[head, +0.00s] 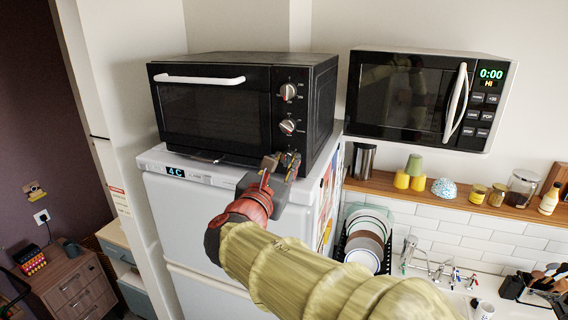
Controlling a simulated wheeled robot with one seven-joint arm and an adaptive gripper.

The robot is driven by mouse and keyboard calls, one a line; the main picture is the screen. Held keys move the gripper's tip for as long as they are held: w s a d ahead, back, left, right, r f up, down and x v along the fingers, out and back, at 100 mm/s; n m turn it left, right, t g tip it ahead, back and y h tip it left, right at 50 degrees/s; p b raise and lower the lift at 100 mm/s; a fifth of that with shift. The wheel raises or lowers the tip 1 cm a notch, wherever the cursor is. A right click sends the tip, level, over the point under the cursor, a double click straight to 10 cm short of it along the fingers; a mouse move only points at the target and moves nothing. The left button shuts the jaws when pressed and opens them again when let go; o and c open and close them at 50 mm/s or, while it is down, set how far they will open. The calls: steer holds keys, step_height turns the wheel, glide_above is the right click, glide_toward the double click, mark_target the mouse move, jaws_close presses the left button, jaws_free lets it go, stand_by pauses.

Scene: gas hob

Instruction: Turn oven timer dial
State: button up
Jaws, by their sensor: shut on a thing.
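The black countertop oven (212,118) stands on top of the white fridge (205,195). It has a white door handle on the left and a column of silver dials on its right panel. The upper dial (288,91) and the middle dial (288,126) show clearly. My gripper (280,163) is at the bottom of that panel, below the middle dial. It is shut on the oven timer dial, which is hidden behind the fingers.
A microwave (425,100) hangs on the wall to the right. A wooden shelf (465,198) with cups and jars runs below it. A dish rack with plates (366,238) and a tap stand at the right. My arm crosses the lower middle.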

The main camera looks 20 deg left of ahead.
jaws_close()
steer(key=shift+f+b, duration=0.1)
steer(key=shift+b, duration=0.55)
steer(key=m+b, duration=0.1)
steer(key=b, duration=0.1)
steer(key=m+b, duration=0.1)
steer(key=b, duration=0.2)
steer(key=shift+f+m+b, duration=0.25)
steer(key=shift+m+b, duration=0.05)
steer(key=shift+m, duration=0.1)
steer(key=m+b, duration=0.5)
steer(key=b, duration=0.4)
steer(key=m+b, duration=0.3)
steer(key=b, duration=0.1)
steer(key=m+b, duration=0.3)
steer(key=b, duration=0.1)
steer(key=shift+a+t+h, duration=0.1)
steer(key=shift+t+h, duration=0.2)
steer(key=m+b, duration=0.4)
steer(key=shift+r+m+b, duration=0.15)
steer(key=shift+m+b, duration=0.15)
steer(key=shift+b, duration=0.1)
